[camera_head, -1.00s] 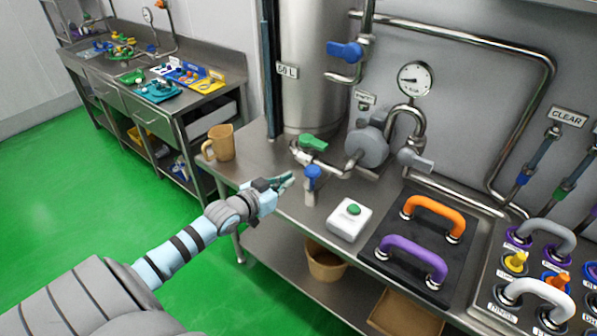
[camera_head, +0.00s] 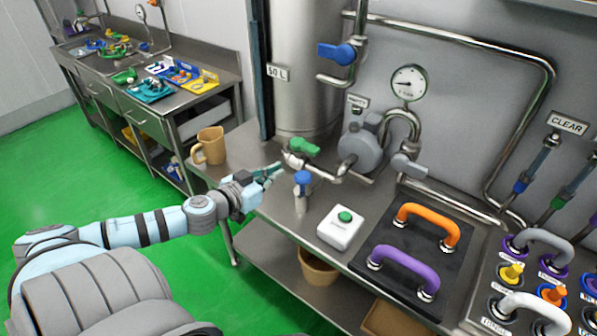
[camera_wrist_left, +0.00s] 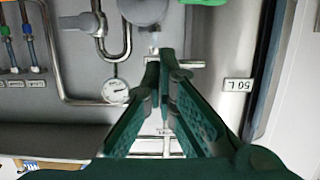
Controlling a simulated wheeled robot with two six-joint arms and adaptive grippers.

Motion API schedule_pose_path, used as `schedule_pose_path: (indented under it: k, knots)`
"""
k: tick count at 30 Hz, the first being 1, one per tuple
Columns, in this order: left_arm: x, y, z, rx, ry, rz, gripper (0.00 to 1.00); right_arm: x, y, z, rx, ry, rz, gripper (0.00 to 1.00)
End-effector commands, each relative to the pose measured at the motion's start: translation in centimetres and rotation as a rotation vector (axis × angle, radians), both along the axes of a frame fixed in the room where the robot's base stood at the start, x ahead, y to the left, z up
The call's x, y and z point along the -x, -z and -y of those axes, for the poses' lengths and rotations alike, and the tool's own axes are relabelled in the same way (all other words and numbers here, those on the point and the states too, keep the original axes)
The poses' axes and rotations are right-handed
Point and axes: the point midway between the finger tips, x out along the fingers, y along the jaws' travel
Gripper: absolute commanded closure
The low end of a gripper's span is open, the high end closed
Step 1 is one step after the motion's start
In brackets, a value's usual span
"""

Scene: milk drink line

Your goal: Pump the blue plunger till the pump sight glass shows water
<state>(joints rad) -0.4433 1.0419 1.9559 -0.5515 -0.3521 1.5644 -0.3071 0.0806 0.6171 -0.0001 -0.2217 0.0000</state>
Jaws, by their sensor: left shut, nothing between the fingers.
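The blue plunger (camera_head: 302,178) stands upright on a short metal stem near the front of the steel bench. The grey round pump (camera_head: 360,152) is behind it to the right. I cannot make out a sight glass or any water in it. My left gripper (camera_head: 278,168) is shut and empty, just left of the plunger and at about the height of its knob in the picture. No contact with the plunger is visible. In the left wrist view its fingers (camera_wrist_left: 161,62) come together, and the plunger does not show there. My right gripper is not in view.
A green-handled valve (camera_head: 303,147) sits just behind the plunger. A tan mug (camera_head: 210,145) stands at the bench's left end. A white box with a green button (camera_head: 342,228) and a black mat with orange and purple handles (camera_head: 395,292) lie to the right.

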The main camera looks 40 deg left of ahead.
Motion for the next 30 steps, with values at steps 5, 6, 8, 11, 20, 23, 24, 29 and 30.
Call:
schedule_pose_path:
  k: [5, 6, 8, 11, 20, 23, 24, 29, 30]
  knots:
    - [-1.2, 0.6, -0.2, 0.002, -0.008, 0.001, 1.0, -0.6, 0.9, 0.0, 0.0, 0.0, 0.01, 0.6]
    - [-1.8, 0.7, -0.2, 0.005, -0.006, 0.002, 1.0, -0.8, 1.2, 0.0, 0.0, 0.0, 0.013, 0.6]
    - [-2.7, 0.9, 0.0, 0.008, -0.001, 0.008, 1.0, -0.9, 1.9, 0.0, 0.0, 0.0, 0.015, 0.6]
    - [-4.6, 2.0, -0.2, 0.007, -0.005, 0.009, 1.0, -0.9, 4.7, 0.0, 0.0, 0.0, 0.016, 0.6]
    - [-9.8, 3.7, -0.2, 0.008, -0.001, -0.001, 1.0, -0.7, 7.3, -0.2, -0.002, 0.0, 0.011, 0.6]
    - [-9.7, 5.1, -0.2, 0.005, -0.001, 0.0, 1.0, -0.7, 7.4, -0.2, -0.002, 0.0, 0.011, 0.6]
    - [-9.7, 5.6, -0.2, 0.005, 0.0, 0.0, 1.0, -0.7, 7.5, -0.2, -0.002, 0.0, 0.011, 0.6]
    - [-9.7, 6.4, -0.2, 0.003, 0.0, 0.0, 1.0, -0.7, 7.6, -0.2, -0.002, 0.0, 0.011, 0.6]
    - [-9.7, 6.4, -0.2, 0.003, 0.0, 0.0, 1.0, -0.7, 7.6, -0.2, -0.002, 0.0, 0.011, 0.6]
